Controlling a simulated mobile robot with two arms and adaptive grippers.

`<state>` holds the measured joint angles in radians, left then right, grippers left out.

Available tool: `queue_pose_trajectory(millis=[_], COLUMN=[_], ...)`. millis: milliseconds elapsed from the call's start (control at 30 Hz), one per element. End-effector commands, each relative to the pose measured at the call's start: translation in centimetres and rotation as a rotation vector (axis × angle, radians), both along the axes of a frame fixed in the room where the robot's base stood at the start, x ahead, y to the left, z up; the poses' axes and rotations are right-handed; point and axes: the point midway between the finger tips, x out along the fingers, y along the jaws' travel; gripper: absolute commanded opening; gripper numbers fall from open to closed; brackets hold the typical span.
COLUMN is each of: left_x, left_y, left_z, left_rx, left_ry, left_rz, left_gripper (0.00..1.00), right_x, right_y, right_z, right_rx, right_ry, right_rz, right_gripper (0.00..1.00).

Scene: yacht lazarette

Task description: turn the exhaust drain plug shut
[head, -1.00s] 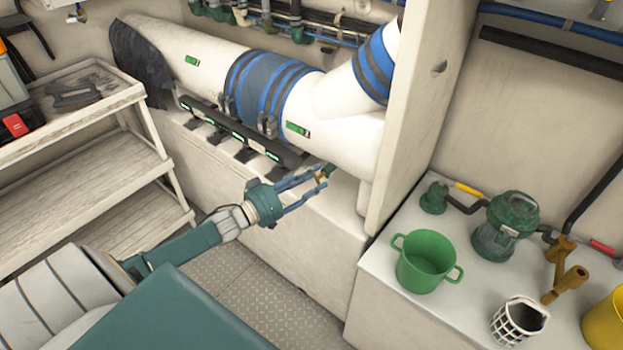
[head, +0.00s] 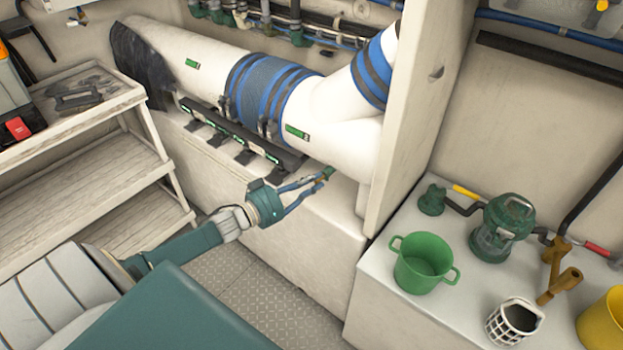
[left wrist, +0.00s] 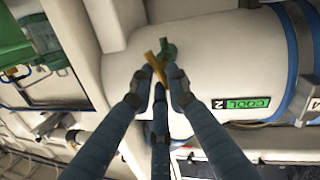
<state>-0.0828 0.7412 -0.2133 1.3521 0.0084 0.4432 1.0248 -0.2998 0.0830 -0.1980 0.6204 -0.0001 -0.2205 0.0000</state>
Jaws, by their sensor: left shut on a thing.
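The drain plug shows in the left wrist view as a brass wing handle (left wrist: 155,66) with a green round part (left wrist: 169,54), in front of the white exhaust pipe (left wrist: 200,75). In the head view only a small green bit of the plug (head: 330,172) shows, at the lower edge of the white pipe (head: 335,150). My left gripper (head: 324,178) reaches in from the left, its blue fingers shut around the brass handle. Its fingertips (left wrist: 163,77) hide part of the handle. My right gripper is not in view.
A white partition (head: 412,120) stands just right of the plug. Right of it, a counter holds a green pot (head: 425,262), a green lantern-like unit (head: 503,228) and a white basket (head: 514,320). A slatted shelf (head: 85,165) stands at left. A black rail (head: 240,135) runs below the pipe.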

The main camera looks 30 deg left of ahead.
Motion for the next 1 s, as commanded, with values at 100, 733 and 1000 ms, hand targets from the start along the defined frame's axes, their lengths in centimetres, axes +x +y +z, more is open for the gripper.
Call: queue_pose_trajectory(millis=[100, 733, 1000], left_x=[0.0, -0.1, -0.1], left_y=[-0.1, -0.8, -1.0], left_z=[0.4, 0.2, -0.1], left_rx=[0.108, 0.705, 0.961], left_ry=[-0.007, -0.054, -0.074], left_rz=[0.001, 0.001, 0.002], left_gripper=[0.0, 0.0, 0.0], right_x=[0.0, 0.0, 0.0], right_y=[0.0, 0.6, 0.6], right_z=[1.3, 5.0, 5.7], right_rx=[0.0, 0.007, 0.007], right_ry=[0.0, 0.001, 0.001], right_rz=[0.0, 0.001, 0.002], right_gripper=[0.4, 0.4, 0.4])
